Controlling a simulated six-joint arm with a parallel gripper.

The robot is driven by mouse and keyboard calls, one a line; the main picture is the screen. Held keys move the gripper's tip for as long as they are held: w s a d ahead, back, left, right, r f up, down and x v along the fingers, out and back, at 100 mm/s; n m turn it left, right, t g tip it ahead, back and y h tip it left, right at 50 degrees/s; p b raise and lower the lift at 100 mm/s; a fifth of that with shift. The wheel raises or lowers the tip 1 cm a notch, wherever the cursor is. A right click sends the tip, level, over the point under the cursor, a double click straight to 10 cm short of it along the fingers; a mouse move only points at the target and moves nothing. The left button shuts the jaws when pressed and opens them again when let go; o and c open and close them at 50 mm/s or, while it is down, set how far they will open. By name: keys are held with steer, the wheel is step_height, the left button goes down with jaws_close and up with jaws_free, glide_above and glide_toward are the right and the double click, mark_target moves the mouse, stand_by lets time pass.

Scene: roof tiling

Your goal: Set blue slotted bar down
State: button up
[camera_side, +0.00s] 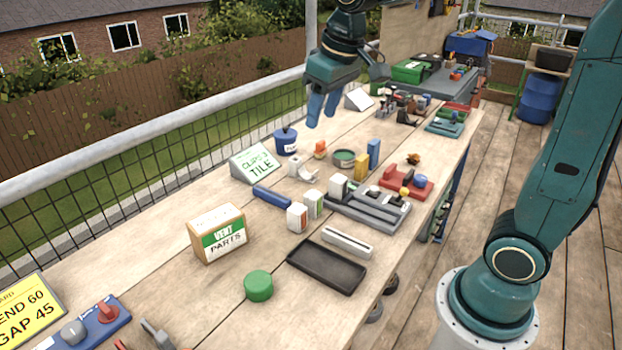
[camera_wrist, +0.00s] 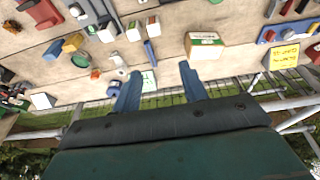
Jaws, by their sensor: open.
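A blue bar (camera_side: 272,196) lies flat on the wooden table in front of the green-and-white clips tile sign (camera_side: 254,163); its slots are too small to make out. The blue bar also shows in the wrist view (camera_wrist: 150,53), beyond the fingertips and apart from them. My gripper (camera_side: 322,108) is raised above the far side of the table, behind and to the right of the bar in the side view. Its two blue fingers are spread and empty in the wrist view (camera_wrist: 158,80).
White blocks (camera_side: 297,217), a vent parts box (camera_side: 216,234) and a blue pot (camera_side: 286,141) stand around the bar. Bare planks lie left of the vent box.

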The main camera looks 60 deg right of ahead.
steer(key=s+a+f+t, duration=0.1)
steer(key=s, duration=0.8)
steer(key=s+a+f+t, duration=0.1)
steer(key=s+f, duration=0.1)
steer(key=s, duration=0.7)
steer(key=shift+s+a, duration=0.3)
